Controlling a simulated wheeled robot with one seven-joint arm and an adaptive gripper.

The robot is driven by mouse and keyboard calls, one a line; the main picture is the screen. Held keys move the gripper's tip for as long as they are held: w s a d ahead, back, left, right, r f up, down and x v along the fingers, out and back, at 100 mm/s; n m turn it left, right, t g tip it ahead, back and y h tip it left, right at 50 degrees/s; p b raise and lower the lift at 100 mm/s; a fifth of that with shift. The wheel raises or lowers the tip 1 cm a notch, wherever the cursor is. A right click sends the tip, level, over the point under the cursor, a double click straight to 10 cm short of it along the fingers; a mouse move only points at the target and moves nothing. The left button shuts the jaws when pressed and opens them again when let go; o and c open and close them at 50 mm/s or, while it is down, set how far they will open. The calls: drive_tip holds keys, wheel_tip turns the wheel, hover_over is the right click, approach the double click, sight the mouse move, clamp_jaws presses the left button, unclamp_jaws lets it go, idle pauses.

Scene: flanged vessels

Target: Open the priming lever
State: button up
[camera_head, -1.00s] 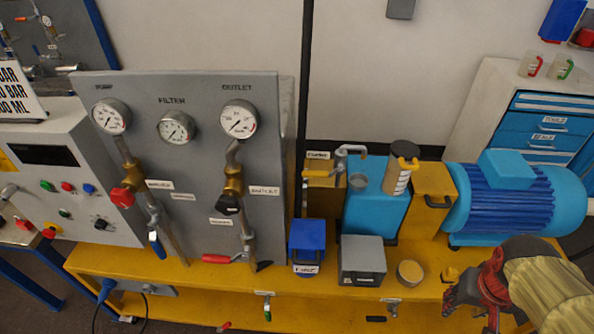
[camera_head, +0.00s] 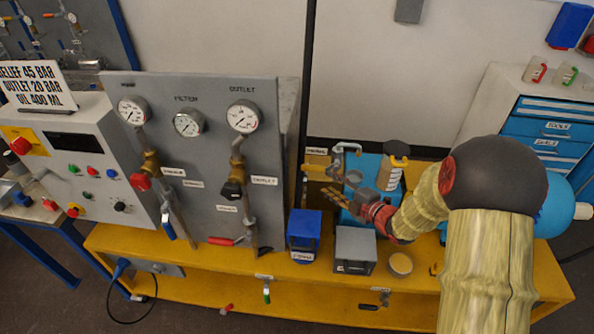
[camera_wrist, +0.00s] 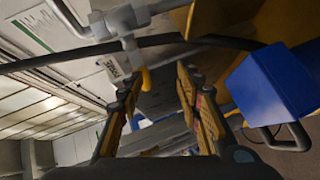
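The priming lever (camera_head: 316,168) has a yellow handle on grey pipework, below a small label, at the left of the blue tank. In the wrist view, a yellow tip (camera_wrist: 146,78) hangs below a grey pipe fitting and appears beyond and between my fingertips. My gripper (camera_head: 328,195) reaches in from the right, in front of the tank and just below the lever in the head view. In the wrist view my gripper (camera_wrist: 158,76) is open, its fingers spread and nothing held. Whether a finger touches the lever I cannot tell.
A blue box (camera_head: 304,231) and a grey box (camera_head: 355,248) stand on the yellow bench in front of my gripper. The blue box looms at the right of the wrist view (camera_wrist: 270,85). The gauge panel (camera_head: 205,100) stands to the left.

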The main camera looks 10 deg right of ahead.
sight(316, 171)
drive_tip(key=shift+n+t+y, duration=0.4)
drive_tip(key=shift+n+y, duration=0.1)
drive_tip(key=shift+n, duration=0.3)
drive_tip(key=shift+w+a+r+b, duration=0.25)
drive_tip(key=shift+w+a, duration=0.5)
drive_tip(key=shift+w, duration=0.35)
drive_tip(key=shift+w+a+r+b, duration=0.1)
drive_tip(key=shift+w+a+r, duration=0.15)
drive_tip(key=shift+w+a, duration=0.75)
drive_tip(key=shift+w+a+r+b, duration=0.25)
drive_tip(key=shift+w+a, duration=0.3)
drive_tip(key=shift+w, duration=0.7)
drive_tip(key=shift+c, duration=0.3)
clamp_jaws()
